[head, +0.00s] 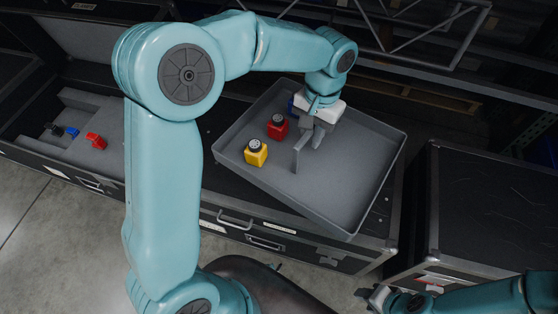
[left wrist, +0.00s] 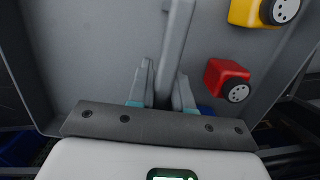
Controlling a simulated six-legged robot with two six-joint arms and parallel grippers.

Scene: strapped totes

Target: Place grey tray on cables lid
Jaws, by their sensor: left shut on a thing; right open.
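The grey tray (head: 350,205) sits at an angle over the long black case, its near right corner reaching the case's front edge. I cannot tell whether it touches the case. My left gripper (head: 308,145) is shut on the tray's upright middle handle (head: 297,156), which also shows between the fingers in the left wrist view (left wrist: 175,45). A yellow block (head: 256,155), a red block (head: 277,128) and a partly hidden blue one (head: 291,106) stand in the tray. A black lid (head: 500,195) lies at the right; no cables label is readable. My right gripper (head: 374,296) is open and empty at the bottom.
The long black case (head: 235,195) has an open grey-lined section (head: 95,120) at left holding red, blue and black items. A gap separates it from the right case. A metal frame (head: 420,35) stands behind. Concrete floor (head: 50,240) is clear in front.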

